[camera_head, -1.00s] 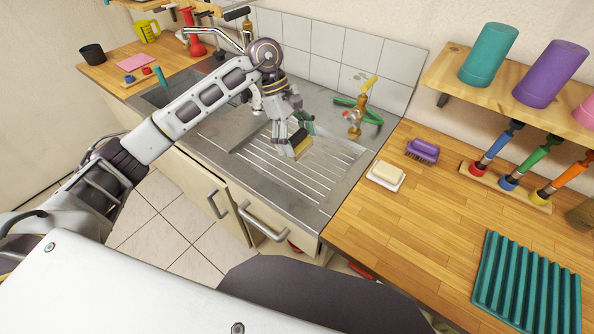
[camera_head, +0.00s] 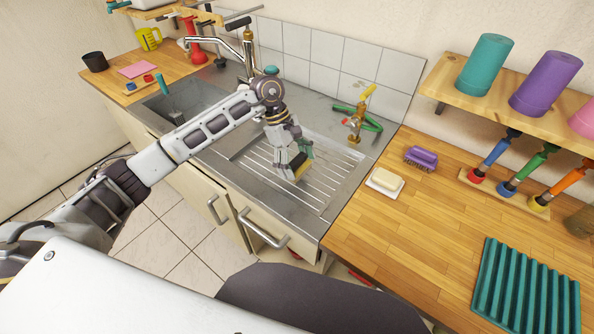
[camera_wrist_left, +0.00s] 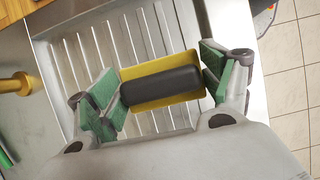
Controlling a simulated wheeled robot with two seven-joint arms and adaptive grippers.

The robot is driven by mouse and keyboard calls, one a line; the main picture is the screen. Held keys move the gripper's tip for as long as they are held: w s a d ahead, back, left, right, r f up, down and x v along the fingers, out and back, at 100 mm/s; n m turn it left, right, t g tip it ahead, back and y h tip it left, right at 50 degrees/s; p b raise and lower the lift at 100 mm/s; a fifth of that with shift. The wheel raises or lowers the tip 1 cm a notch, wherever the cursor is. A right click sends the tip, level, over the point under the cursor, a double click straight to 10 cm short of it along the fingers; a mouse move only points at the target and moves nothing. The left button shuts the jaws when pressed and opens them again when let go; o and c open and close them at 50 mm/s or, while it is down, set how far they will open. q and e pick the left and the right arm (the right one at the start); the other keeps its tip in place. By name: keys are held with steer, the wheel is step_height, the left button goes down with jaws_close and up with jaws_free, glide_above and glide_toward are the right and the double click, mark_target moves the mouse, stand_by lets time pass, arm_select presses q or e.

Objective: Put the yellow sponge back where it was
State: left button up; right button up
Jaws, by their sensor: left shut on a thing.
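The yellow sponge (camera_head: 302,173) is in my left gripper (camera_head: 296,162), over the ribbed drainboard (camera_head: 318,196) of the steel sink in the head view. In the left wrist view the sponge (camera_wrist_left: 158,61) is a yellow block with a black rounded part across it. The green-padded fingers of my left gripper (camera_wrist_left: 168,82) close on its two ends. I cannot tell whether the sponge touches the drainboard. My right gripper is not in view.
A soap bar on a white dish (camera_head: 373,186) and a purple brush (camera_head: 421,157) lie on the wooden counter to the right. A brass tap (camera_head: 355,122) with a green hose stands behind the drainboard. The sink basin (camera_head: 180,98) is to the left.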

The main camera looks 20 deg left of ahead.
mark_target(297, 171)
arm_select(q)
step_height(297, 171, down, 2)
steer(key=shift+f, duration=0.8)
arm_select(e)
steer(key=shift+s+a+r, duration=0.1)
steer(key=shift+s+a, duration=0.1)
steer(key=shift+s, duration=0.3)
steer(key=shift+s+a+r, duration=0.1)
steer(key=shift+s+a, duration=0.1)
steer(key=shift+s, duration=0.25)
arm_select(q)
steer(key=shift+f, duration=0.15)
steer(key=o, duration=0.9)
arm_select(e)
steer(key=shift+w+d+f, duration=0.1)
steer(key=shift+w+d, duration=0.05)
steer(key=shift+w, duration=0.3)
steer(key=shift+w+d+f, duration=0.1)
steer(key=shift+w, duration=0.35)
